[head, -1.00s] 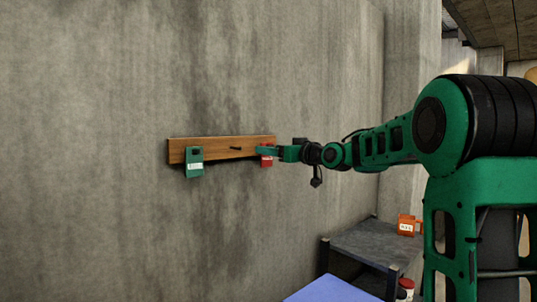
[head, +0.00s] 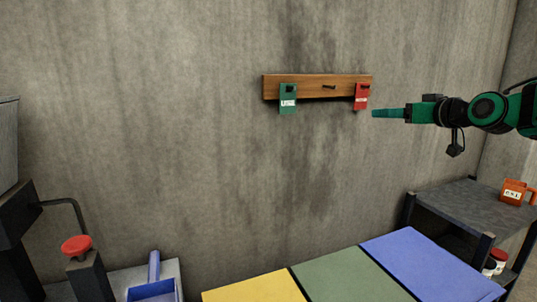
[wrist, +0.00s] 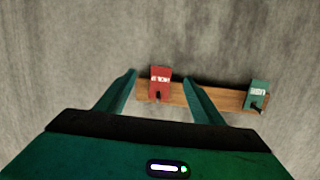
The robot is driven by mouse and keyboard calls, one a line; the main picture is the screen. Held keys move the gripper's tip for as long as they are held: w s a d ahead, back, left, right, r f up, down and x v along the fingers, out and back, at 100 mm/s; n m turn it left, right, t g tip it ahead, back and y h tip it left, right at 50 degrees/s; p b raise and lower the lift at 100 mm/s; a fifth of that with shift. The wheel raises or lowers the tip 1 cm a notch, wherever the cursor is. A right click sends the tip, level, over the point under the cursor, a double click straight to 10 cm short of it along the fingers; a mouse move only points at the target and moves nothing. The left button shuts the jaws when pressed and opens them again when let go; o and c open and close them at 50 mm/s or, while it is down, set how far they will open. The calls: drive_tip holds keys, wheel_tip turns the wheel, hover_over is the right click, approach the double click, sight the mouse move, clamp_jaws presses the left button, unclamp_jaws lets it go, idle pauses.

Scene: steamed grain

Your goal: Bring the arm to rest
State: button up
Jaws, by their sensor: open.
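My gripper (head: 376,113) is at the right in the head view, just to the right of the red tag (head: 361,93) and apart from it. The red tag hangs at the right end of a wooden peg board (head: 315,95) on the wall. In the wrist view, my gripper (wrist: 158,85) is open, with its two fingers spread and nothing held. The red tag (wrist: 160,80) shows in the gap between them, farther off on the board (wrist: 213,97). A green tag (head: 288,97) hangs at the board's left end.
Below are yellow (head: 255,289), green (head: 345,275) and blue (head: 430,262) panels. A dark shelf (head: 470,208) with an orange mug (head: 513,193) stands at the right. A red knob (head: 76,246) and a blue scoop (head: 153,285) are at the lower left. The wall around the board is clear.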

drive_tip(key=s+d+f+m+g+h, duration=0.15)
drive_tip(key=s+f+g, duration=0.25)
drive_tip(key=s+f, duration=0.5)
drive_tip(key=s+d+f+m+g+h, duration=0.1)
drive_tip(key=s+f+m+g+h, duration=0.25)
drive_tip(key=s+f, duration=0.55)
drive_tip(key=s+f+m+g, duration=0.1)
drive_tip(key=s+f, duration=0.3)
drive_tip(key=s, duration=0.4)
drive_tip(key=s+f+m+g, duration=0.1)
drive_tip(key=s+f+g, duration=0.3)
drive_tip(key=s, duration=0.4)
drive_tip(key=s+a+f+m+g+y, duration=0.1)
drive_tip(key=s+f+m+g, duration=0.1)
drive_tip(key=s, duration=0.6)
wheel_tip(320, 180, down, 2)
drive_tip(key=shift+f+g, duration=0.25)
drive_tip(key=shift+g, duration=0.3)
drive_tip(key=shift+w+f, duration=0.25)
drive_tip(key=shift+w, duration=0.3)
